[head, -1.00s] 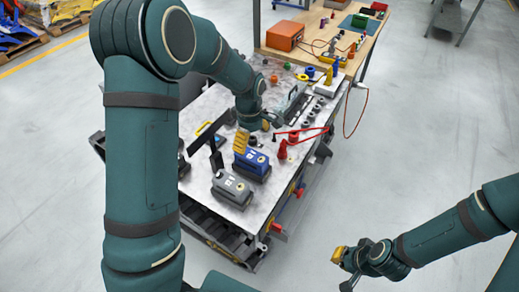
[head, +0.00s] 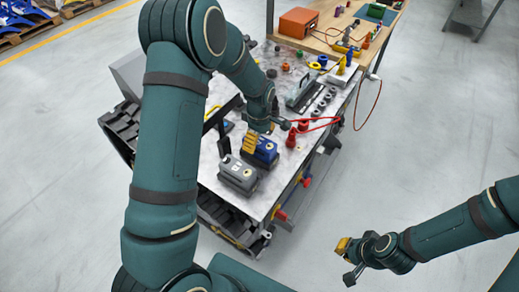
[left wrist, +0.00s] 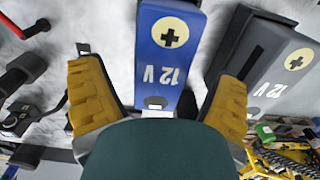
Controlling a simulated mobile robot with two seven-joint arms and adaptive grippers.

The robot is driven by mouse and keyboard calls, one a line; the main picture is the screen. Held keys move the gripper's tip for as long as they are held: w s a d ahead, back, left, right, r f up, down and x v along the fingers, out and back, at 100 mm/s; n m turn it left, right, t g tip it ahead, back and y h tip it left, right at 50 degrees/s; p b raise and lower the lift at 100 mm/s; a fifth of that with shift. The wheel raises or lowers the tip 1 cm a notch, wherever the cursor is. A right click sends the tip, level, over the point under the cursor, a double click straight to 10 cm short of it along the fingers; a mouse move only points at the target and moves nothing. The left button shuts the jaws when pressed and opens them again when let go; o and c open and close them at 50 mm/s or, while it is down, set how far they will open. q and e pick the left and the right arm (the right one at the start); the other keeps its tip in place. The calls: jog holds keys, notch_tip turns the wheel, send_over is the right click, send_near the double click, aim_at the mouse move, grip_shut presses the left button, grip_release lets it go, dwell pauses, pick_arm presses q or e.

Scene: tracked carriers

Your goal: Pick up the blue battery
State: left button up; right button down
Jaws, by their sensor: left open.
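The blue battery (head: 266,151) stands on the cart's light top, next to a grey battery (head: 238,173). In the left wrist view the blue battery (left wrist: 168,50) carries a plus mark and "12 V". My left gripper (head: 256,143), with yellow fingers, is over the blue battery and partly hides it in the head view. In the left wrist view the left gripper (left wrist: 158,80) is open, one finger towards each side of the blue battery. Contact cannot be told. My right gripper (head: 346,258) is at the lower right, away from the cart, its opening unclear.
The grey battery also shows in the left wrist view (left wrist: 275,65), close beside the right finger. Red parts (head: 292,136) and a dark rack (head: 303,91) stand nearby on the cart top. A wooden bench (head: 350,35) with an orange box (head: 300,22) is behind.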

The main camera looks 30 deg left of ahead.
pick_arm(q)
notch_tip(320, 180, down, 4)
jog(key=shift+r, duration=0.2)
jog(key=c, duration=1.3)
jog(key=shift+c, duration=0.2)
jog(key=shift+r, duration=0.1)
